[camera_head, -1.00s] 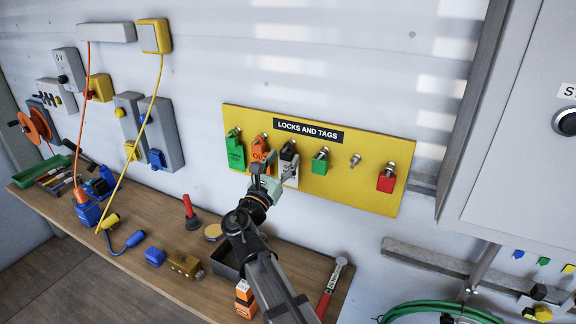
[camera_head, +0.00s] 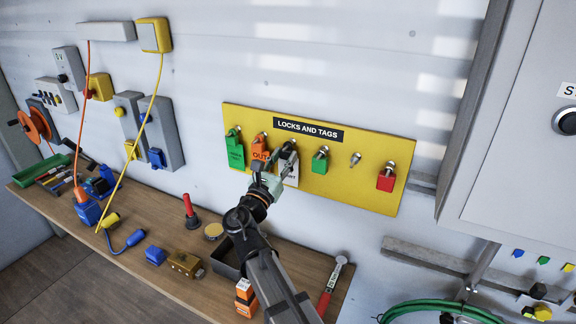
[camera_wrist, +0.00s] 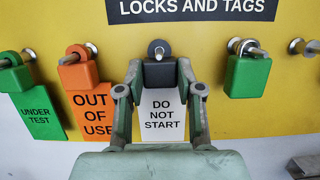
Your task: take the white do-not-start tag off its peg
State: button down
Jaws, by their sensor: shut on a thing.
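The white do-not-start tag (camera_wrist: 162,112) hangs below a black block (camera_wrist: 160,74) on a metal peg (camera_wrist: 159,51) in the wrist view. My gripper (camera_wrist: 160,70) has a finger on each side of the black block and is shut on it. The peg's end still shows through the dark ring above the block. In the head view my gripper (camera_head: 284,157) reaches up to the yellow board (camera_head: 340,188) and partly covers the white tag (camera_head: 292,174).
Close on the left hang an orange out-of-use tag (camera_wrist: 93,113) and a green under-test tag (camera_wrist: 38,115). A green padlock (camera_wrist: 248,76) hangs on the right. Beyond it are a bare peg (camera_head: 355,159) and a red padlock (camera_head: 386,181). A workbench with loose items lies below.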

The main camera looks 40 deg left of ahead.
jog(key=shift+s, duration=0.2)
jog(key=s+d, duration=0.1)
jog(key=s, duration=0.9)
jog(key=shift+s+d+p, duration=0.15)
jog(key=shift+d+p, duration=0.15)
jog(key=shift+p, duration=0.15)
dwell(0.6)
dwell(0.4)
